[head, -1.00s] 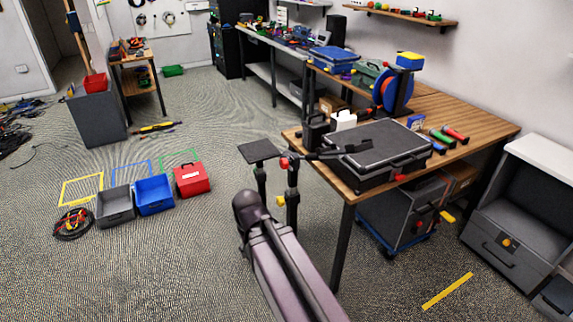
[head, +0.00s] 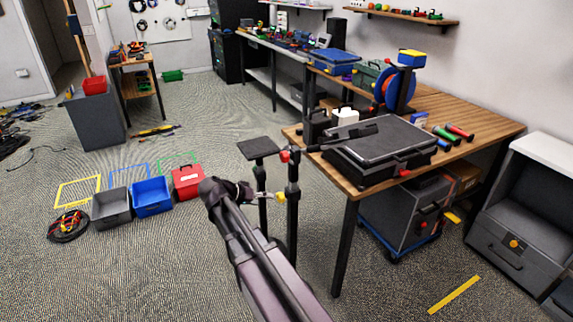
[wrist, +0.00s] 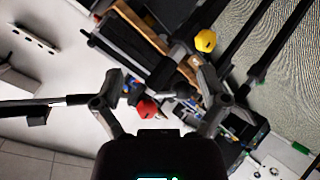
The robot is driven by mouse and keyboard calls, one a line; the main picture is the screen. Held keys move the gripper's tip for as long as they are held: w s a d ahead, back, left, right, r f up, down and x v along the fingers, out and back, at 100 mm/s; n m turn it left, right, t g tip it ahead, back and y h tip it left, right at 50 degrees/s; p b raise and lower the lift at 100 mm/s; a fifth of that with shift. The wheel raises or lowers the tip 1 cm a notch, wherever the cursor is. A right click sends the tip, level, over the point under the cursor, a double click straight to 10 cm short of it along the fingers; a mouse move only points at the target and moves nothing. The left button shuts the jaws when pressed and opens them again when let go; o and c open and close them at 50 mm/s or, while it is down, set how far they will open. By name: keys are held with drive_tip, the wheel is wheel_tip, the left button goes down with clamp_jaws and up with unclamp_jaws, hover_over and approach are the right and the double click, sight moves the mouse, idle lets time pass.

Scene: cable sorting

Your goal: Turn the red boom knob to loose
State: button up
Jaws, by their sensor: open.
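The red boom knob (head: 285,156) sits at the top of a black upright stand (head: 292,210), where a dark boom (head: 330,143) runs right over the table. A yellow knob (head: 280,196) is lower on the stand. My gripper (wrist: 160,88) is open and empty. In the wrist view, the red knob (wrist: 147,109) shows between the open fingers, nearer the left one, with no visible contact. The yellow knob (wrist: 205,40) shows beyond the right finger. In the head view, my arm's end is left of and below the red knob; the fingers are hard to make out.
A dark flat plate (head: 258,148) on its own post stands just left of the stand. The wooden table (head: 480,115) with a black case (head: 375,155) is at right. Grey (head: 110,209), blue (head: 151,197) and red (head: 187,181) boxes sit on the floor at left.

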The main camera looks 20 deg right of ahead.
sight(281, 158)
drive_tip(key=w+a+r+m+t+h+b, duration=0.1)
drive_tip(key=w+r+m+h+b, duration=0.2)
drive_tip(key=w+r+h, duration=0.3)
drive_tip(key=w+m, duration=0.1)
drive_tip(key=w, duration=0.2)
drive_tip(key=shift+t+h+b, duration=0.3)
drive_tip(key=shift+d, duration=0.2)
drive_tip(key=d, duration=0.4)
drive_tip(key=w+d, duration=0.1)
drive_tip(key=d, duration=0.4)
drive_tip(key=w+d, duration=0.1)
drive_tip(key=d, duration=0.3)
drive_tip(key=shift+d, duration=0.15)
